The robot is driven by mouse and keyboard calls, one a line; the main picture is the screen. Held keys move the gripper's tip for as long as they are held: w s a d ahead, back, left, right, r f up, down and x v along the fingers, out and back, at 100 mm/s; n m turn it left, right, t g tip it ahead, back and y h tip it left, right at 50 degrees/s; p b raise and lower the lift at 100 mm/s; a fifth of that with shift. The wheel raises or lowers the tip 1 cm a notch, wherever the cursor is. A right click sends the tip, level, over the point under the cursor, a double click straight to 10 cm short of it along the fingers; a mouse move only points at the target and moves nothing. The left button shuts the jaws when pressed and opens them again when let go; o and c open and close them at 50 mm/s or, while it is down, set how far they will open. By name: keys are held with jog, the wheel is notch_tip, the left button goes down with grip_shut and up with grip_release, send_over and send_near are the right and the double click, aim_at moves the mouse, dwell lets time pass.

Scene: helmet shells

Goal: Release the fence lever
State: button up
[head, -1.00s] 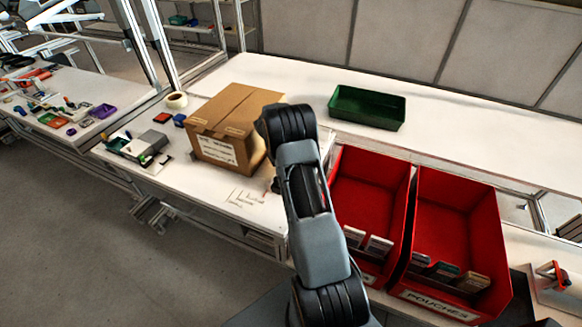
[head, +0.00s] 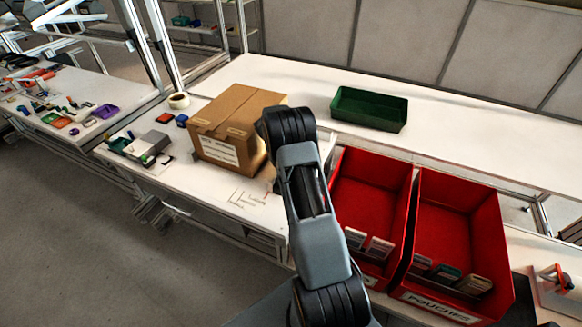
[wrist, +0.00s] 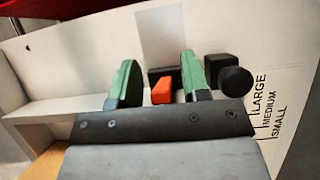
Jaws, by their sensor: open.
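In the wrist view my gripper (wrist: 160,82) is open, with its two green fingertips apart. A small orange-red lever piece (wrist: 162,91) shows between the fingertips, in front of a dark block. Contact with either finger cannot be told. A black block (wrist: 217,68) and a round black knob (wrist: 235,81) sit just right of the right finger. Size marks LARGE, MEDIUM and SMALL (wrist: 267,108) are printed on the white surface to the right. In the head view my arm hides the gripper and the lever.
A cardboard box (head: 232,125) stands on the white bench left of my arm. Two red bins (head: 455,240) with small packs stand to the right. A green tray (head: 369,108) sits on the back shelf. Bare white surface lies around the tray.

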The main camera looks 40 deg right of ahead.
jog(key=shift+r, duration=0.1)
jog(key=b+v, duration=0.1)
jog(key=v, duration=1.2)
jog(key=shift+w+r, duration=0.2)
jog(key=shift+r, duration=0.05)
